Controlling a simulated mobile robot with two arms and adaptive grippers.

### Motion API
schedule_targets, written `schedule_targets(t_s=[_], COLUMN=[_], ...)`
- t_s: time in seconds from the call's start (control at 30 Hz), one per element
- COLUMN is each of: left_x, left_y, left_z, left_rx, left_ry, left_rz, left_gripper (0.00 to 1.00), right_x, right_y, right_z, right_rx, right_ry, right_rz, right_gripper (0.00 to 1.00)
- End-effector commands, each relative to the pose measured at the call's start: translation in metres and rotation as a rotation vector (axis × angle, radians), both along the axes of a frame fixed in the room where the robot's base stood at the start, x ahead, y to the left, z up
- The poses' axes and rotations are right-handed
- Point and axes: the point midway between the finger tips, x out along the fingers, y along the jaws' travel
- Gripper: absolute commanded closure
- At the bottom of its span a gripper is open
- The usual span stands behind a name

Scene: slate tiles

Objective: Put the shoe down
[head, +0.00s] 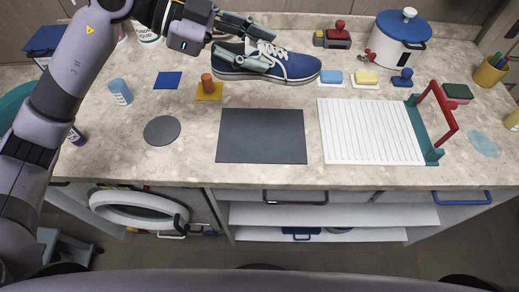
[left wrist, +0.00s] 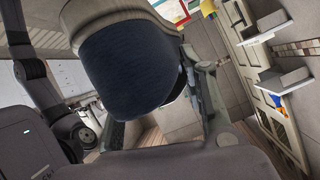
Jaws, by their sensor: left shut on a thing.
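A blue shoe with white laces and a grey sole (head: 290,66) is held in my left gripper (head: 256,46) in the head view, over the back middle of the counter. Its toe points right. The gripper's fingers are shut on the shoe from either side near its heel and laces. In the left wrist view, dark blue fabric of the shoe (left wrist: 125,65) fills the space between the fingers. I cannot tell whether the sole touches the counter. My right gripper is not in view.
A dark grey mat (head: 262,136) lies bare at the front middle of the counter (head: 200,160). Small sponges (head: 366,77), a coloured block piece (head: 209,86) and a white pot (head: 400,38) stand nearby.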

Motion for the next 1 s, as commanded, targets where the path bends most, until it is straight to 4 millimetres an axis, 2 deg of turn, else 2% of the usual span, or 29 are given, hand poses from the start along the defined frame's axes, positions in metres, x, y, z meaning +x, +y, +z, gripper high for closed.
schedule_targets(t_s=[0.13, 0.33, 0.43, 0.6, 0.8, 1.0], left_x=[-0.002, -0.002, -0.001, -0.001, 0.0, 0.0], left_y=[0.001, 0.0, 0.001, 0.001, 0.001, 0.001], left_z=[-0.024, -0.077, -0.103, -0.138, -0.156, -0.185], left_rx=[0.0, -0.002, -0.002, -0.002, -0.002, -0.002], left_ry=[0.006, 0.007, 0.007, 0.003, -0.002, 0.002], left_rz=[-0.006, -0.006, -0.005, -0.005, -0.006, -0.005], left_gripper=[1.0, 1.0, 1.0, 1.0, 1.0, 1.0], right_x=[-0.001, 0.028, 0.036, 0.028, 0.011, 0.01], right_y=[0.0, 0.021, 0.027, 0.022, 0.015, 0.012], right_z=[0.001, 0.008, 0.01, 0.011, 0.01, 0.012], right_rx=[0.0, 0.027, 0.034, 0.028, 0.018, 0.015], right_ry=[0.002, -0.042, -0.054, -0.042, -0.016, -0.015], right_rz=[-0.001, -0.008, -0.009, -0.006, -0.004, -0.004], right_gripper=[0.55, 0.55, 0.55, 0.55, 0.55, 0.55])
